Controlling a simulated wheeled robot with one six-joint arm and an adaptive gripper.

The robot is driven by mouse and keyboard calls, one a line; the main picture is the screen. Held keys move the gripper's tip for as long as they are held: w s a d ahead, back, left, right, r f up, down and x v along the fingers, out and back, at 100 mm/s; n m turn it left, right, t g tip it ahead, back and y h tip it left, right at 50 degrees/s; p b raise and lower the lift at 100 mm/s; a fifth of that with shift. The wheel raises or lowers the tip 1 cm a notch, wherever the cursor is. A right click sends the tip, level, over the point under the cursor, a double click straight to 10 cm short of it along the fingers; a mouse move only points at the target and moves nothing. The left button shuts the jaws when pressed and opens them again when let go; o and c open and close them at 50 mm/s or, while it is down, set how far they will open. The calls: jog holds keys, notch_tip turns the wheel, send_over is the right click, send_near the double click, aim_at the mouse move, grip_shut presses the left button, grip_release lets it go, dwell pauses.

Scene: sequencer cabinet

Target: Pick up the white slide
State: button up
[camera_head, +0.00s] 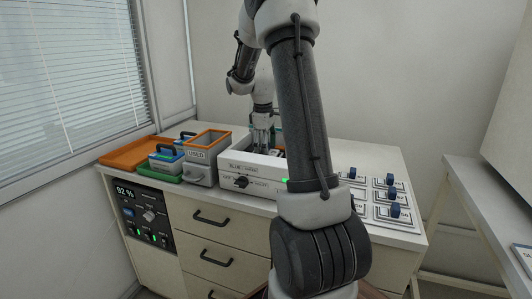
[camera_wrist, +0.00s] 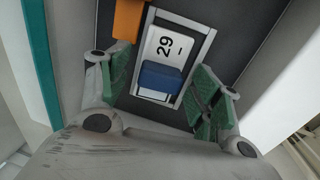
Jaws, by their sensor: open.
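The white slide (camera_wrist: 165,45) lies in a pale-framed slot in the wrist view. My gripper (camera_wrist: 160,76) is open, with one green-padded finger on each side of the slide and blue block. Neither finger visibly grips anything. There the slide cannot be made out clearly.
An orange block (camera_wrist: 127,18) is beside the slot's upper left. Box walls stand close around my gripper. In the head view, a grey bin marked "USED" (camera_head: 197,156) and an orange tray (camera_head: 125,155) are left. Several blue-knobbed plates (camera_head: 391,211) are right.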

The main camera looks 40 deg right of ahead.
jog(key=shift+c, duration=0.4)
jog(key=c, duration=1.1)
